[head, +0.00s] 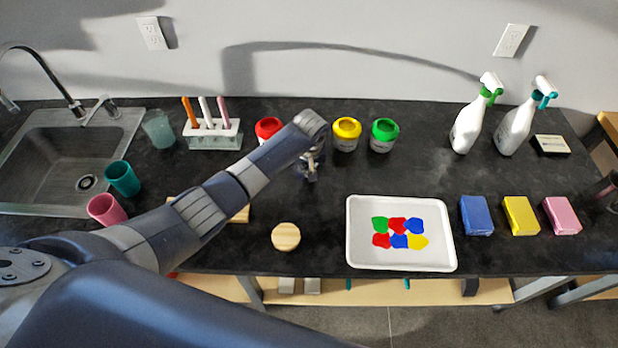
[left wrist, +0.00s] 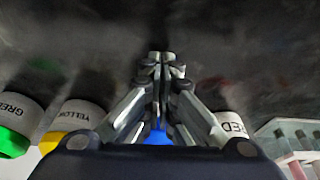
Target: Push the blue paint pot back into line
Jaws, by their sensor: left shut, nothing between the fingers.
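The red pot (head: 268,128), yellow pot (head: 346,135) and green pot (head: 384,135) stand along the back of the dark counter. My left gripper (head: 311,178) points down in front of the gap between red and yellow, fingers shut and empty. In the left wrist view a sliver of the blue paint pot (left wrist: 158,137) shows between the finger links (left wrist: 162,65), between the yellow pot (left wrist: 80,120) and the red pot (left wrist: 235,124). Most of it is hidden by my gripper, and my arm hides it in the head view. Contact with it cannot be told. My right gripper is not in view.
A white paint tray (head: 355,252) lies at the front, with blue, yellow and pink blocks to its right. A round wooden piece (head: 286,237) lies left of it. A tube rack (head: 213,140) stands left of the red pot. Spray bottles (head: 468,125) stand at back right.

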